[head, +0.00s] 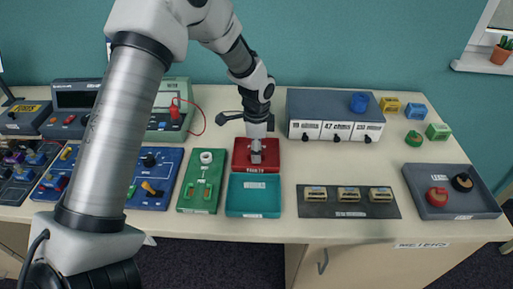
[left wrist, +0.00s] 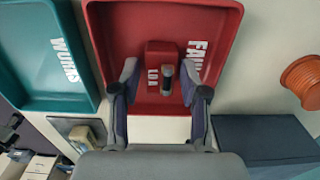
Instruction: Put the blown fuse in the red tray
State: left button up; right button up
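The red tray (head: 243,165), lettered on its rim side, lies mid-table behind a teal tray; it also fills the middle of the left wrist view (left wrist: 115,30). My left gripper (head: 257,152) points down over the tray. In the left wrist view its fingers (left wrist: 159,82) stand apart on either side of the block, with a gap visible on the left. Whether the block rests fully on the tray floor is hard to tell. My right gripper is out of view.
The teal tray (head: 254,209) marked WORKS adjoins the red tray in front. A green board (head: 202,197) is to the left, a dark mat (head: 333,212) with several parts to the right. A grey-blue drawer box (head: 315,103) stands behind right. A grey tray (head: 450,205) is far right.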

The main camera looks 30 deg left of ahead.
pick_arm(q)
notch_tip(320, 180, up, 12)
jog(key=b, duration=0.1)
jog(key=shift+r, duration=0.15)
dwell(0.4)
